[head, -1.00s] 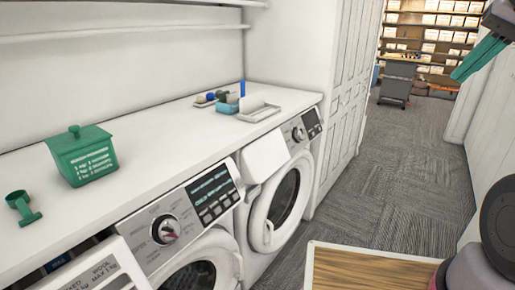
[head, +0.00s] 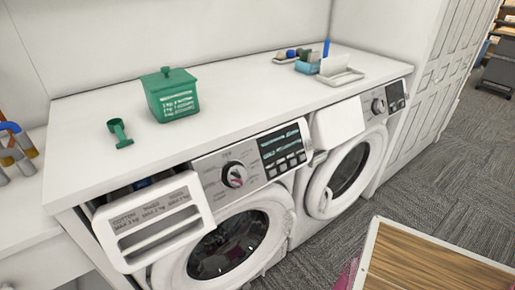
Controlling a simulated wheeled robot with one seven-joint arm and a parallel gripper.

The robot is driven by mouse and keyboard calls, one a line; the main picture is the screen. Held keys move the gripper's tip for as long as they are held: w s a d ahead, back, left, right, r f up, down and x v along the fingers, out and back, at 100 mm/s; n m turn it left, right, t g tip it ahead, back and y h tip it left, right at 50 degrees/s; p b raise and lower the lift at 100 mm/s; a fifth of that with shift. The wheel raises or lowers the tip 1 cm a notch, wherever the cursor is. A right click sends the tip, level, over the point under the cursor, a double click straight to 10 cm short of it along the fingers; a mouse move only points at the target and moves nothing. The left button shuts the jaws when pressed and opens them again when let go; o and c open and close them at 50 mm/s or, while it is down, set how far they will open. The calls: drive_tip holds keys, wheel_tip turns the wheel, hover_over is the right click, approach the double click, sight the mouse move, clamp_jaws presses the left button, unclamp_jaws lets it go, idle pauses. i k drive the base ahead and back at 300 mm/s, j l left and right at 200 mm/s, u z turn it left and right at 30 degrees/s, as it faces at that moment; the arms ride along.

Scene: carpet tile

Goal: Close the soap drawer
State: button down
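The soap drawer (head: 152,222) of the left washer (head: 232,174) is pulled out. Its white front, with printed text and a long handle slot, stands forward of the grey control panel. Behind the front, a dark opening with bits of blue shows under the countertop. The right washer (head: 378,106) has a similar white drawer front (head: 338,124) that also seems to stand out from its panel. My gripper is out of view.
The white countertop (head: 235,125) holds a green lidded box (head: 170,96), a green scoop (head: 119,132) and a white tray (head: 340,76) with small items. A wood-topped surface (head: 430,262) is at lower right.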

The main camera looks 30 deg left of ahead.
sight(134, 230)
drive_tip(key=u, duration=2.6)
drive_tip(key=k+l+z, duration=0.3)
